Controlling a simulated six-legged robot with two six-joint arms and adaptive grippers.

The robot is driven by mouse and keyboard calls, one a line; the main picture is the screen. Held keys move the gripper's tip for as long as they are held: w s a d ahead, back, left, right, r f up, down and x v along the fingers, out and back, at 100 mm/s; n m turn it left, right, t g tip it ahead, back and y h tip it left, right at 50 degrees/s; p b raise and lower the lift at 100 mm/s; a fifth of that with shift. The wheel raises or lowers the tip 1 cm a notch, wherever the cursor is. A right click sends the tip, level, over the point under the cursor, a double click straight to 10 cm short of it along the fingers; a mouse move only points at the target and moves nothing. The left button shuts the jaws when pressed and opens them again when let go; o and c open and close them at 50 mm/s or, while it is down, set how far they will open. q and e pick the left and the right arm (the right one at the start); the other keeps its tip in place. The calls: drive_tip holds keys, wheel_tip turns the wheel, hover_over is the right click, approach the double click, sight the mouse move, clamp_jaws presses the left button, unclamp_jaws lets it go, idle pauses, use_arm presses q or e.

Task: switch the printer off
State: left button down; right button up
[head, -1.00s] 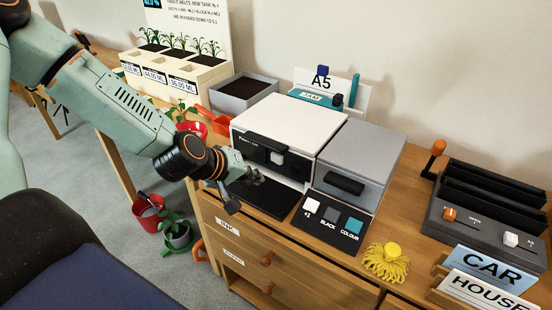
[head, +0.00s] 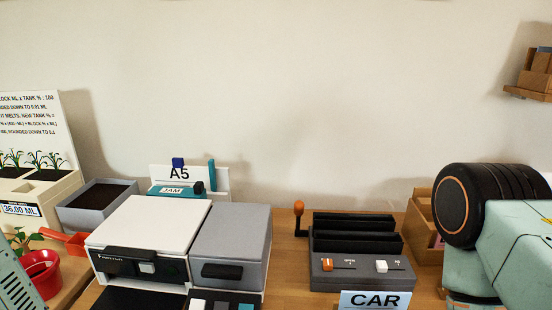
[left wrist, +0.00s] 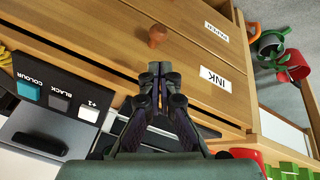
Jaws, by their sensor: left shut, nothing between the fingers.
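The printer (head: 150,225) stands on the wooden desk, with a white body and a grey unit (head: 232,240) joined on its right. Its black front panel carries a pale switch (head: 147,267); I cannot tell its position. A black button panel (left wrist: 40,125) marked +1, BLACK and COLOUR shows upside down in the left wrist view. My left gripper (left wrist: 158,72) is shut and empty there, in front of the drawer fronts and beside the printer's front. It is outside the head view. My right gripper is not in view; only my right arm shows at the right.
A drawer (left wrist: 190,75) labelled INK and its round knob (left wrist: 157,35) lie close to my left fingers. A black slotted device (head: 360,265) and a CAR sign (head: 374,301) stand right of the printer. A grey soil box (head: 97,205) and a red pot (head: 40,272) stand left.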

use_arm(q)
drive_tip(key=s+d+f+m+g, duration=0.1)
drive_tip(key=s+f, duration=0.3)
drive_tip(key=s, duration=0.5)
drive_tip(key=s+d+f+m+g+y, duration=0.1)
drive_tip(key=s+d+f+m+g, duration=0.1)
drive_tip(key=s, duration=0.7)
wheel_tip(320, 180, down, 2)
drive_tip(key=shift+s+f+m+g, duration=0.1)
drive_tip(key=shift+s+m+g, duration=0.1)
drive_tip(key=shift+m+g, duration=0.7)
drive_tip(key=shift+d, duration=0.1)
